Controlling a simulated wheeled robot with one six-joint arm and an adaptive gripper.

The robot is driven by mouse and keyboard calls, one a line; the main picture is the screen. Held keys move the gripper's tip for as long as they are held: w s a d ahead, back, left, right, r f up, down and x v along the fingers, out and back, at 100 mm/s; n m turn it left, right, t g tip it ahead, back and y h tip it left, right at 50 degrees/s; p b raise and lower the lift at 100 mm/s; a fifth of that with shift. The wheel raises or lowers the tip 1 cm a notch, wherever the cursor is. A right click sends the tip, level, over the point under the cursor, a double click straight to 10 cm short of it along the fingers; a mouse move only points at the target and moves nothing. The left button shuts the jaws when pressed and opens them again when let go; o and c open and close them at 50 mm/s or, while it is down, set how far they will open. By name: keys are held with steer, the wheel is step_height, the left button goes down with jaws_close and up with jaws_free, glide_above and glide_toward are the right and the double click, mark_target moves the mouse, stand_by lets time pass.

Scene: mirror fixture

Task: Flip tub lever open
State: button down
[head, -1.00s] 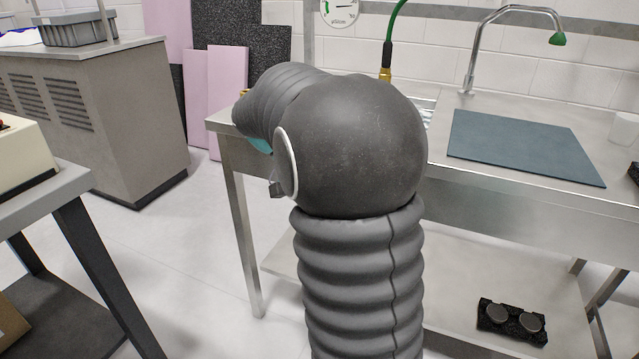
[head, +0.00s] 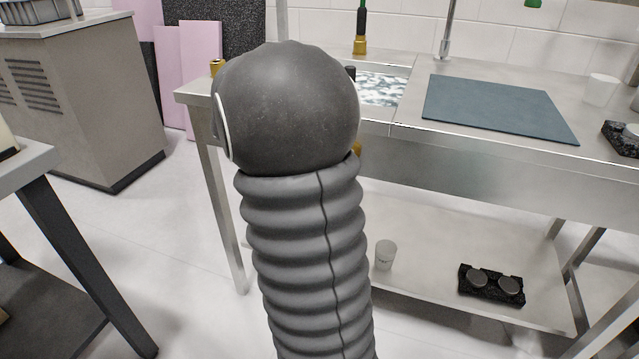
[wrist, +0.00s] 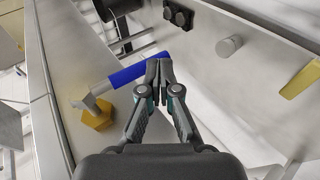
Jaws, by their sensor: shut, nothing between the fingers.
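The blue lever (wrist: 140,68) shows in the wrist view, running up and right from a pale metal arm on a brass valve fitting (wrist: 97,116). My gripper (wrist: 164,68) is shut and empty, its fingertips at the right end of the blue lever in the picture. I cannot tell whether they touch it. In the head view my own arm hides the gripper and the lever. A water-filled basin (head: 378,88) shows in the steel sink bench, just right of my arm.
A lower shelf (head: 440,245) holds a cup (head: 386,254) and a black block with two round knobs (head: 491,285). A blue-grey mat (head: 497,106) lies on the bench top. A grey cabinet (head: 75,100) and a dark-legged table (head: 75,245) stand at left, with open floor between.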

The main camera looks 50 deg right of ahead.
steer(key=shift+s+d+f, duration=0.1)
steer(key=shift+s+f, duration=0.05)
steer(key=shift+s, duration=0.15)
stand_by(0.4)
steer(key=shift+w, duration=0.15)
steer(key=w+a, duration=0.8)
steer(key=w, duration=0.3)
steer(key=shift+w, duration=0.15)
stand_by(0.4)
